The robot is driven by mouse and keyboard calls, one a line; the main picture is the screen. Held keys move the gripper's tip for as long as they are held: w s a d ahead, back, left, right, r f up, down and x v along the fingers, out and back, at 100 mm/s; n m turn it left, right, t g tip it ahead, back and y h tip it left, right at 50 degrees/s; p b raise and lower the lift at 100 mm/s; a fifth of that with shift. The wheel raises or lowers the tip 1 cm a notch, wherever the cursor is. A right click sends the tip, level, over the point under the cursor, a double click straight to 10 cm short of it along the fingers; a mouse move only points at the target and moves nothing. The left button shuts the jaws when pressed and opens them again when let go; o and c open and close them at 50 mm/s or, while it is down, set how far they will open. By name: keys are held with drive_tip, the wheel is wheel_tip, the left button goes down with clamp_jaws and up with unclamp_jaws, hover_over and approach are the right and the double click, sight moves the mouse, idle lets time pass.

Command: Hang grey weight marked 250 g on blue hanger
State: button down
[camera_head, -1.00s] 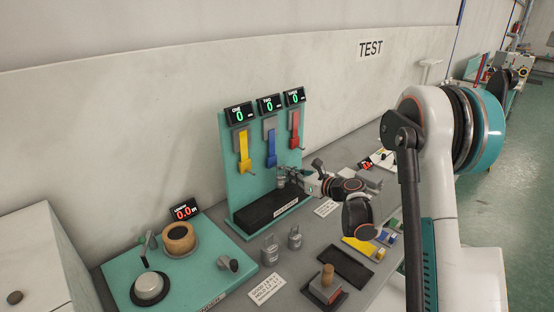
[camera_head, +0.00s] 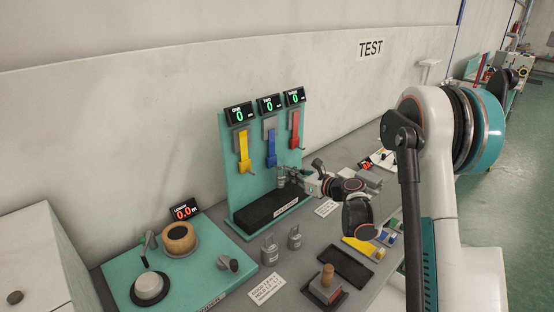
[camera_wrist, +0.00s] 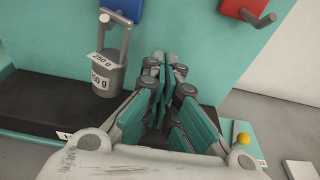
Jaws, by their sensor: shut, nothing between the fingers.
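The grey weight marked 250 g (camera_wrist: 107,78) is upright at the left of the wrist view, with its handle raised to the lower end of the blue hanger (camera_wrist: 123,9). I cannot tell whether the handle is around the hook or only beside it. In the head view the blue hanger (camera_head: 270,143) is the middle one on the teal board, and its display (camera_head: 269,103) reads 0. My gripper (camera_wrist: 165,75) is shut and empty, to the right of the weight and apart from it. In the head view my gripper (camera_head: 290,175) partly hides this area.
A yellow hanger (camera_head: 243,152) and a red hanger (camera_head: 294,130) flank the blue one. A black tray (camera_head: 262,212) lies below them. Two other grey weights (camera_head: 270,250) (camera_head: 294,238) stand on the table in front. The red hanger's hook (camera_wrist: 265,20) is near my gripper's right.

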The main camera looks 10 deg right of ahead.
drive_tip(key=shift+s+a+b, duration=0.45)
drive_tip(key=shift+s+a, duration=0.25)
drive_tip(key=shift+a, duration=0.35)
idle(2.2)
drive_tip(key=shift+w+d, duration=0.2)
drive_tip(key=shift+d, duration=0.2)
idle(3.5)
